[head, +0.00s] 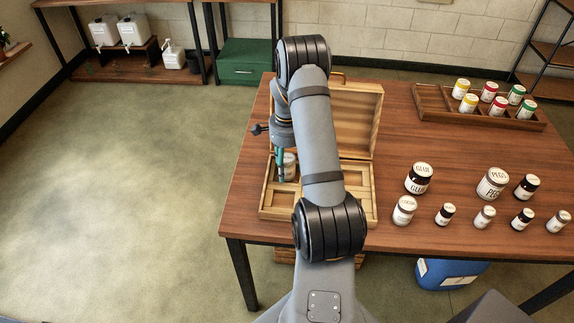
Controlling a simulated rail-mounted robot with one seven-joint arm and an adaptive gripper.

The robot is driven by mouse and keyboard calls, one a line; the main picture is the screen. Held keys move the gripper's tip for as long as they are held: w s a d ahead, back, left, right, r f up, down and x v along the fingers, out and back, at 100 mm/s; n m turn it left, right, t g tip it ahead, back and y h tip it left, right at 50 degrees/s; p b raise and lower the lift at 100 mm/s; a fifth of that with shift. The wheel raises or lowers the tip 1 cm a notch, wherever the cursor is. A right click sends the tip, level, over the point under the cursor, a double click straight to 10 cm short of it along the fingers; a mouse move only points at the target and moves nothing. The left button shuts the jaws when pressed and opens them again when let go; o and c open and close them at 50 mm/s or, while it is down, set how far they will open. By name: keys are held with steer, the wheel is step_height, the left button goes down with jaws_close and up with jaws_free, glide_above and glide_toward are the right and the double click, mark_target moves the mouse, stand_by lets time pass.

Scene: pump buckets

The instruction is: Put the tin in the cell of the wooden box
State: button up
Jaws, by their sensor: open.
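The open wooden box (267,208) stands at the left of the table, its lid (358,118) raised at the back and its inside split into cells. A small pale tin (290,170) shows at the back left of the box, seemingly in a cell; its base is hard to make out. My gripper (281,178) points down at the tin's left side, with a teal finger beside it. The jaws are open, and I cannot tell whether a finger touches the tin. My arm hides the middle of the box and part of the tin's surroundings.
Several jars, such as the glue jar (418,179) and the pegs jar (492,184), stand right of the box. A wooden tray (434,99) with coloured-lid jars is at the back right. The table (400,135) is clear between them.

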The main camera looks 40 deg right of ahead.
step_height(320, 180, up, 12)
steer(key=shift+r+b, duration=0.15)
steer(key=shift+b, duration=0.25)
stand_by(0.3)
stand_by(0.4)
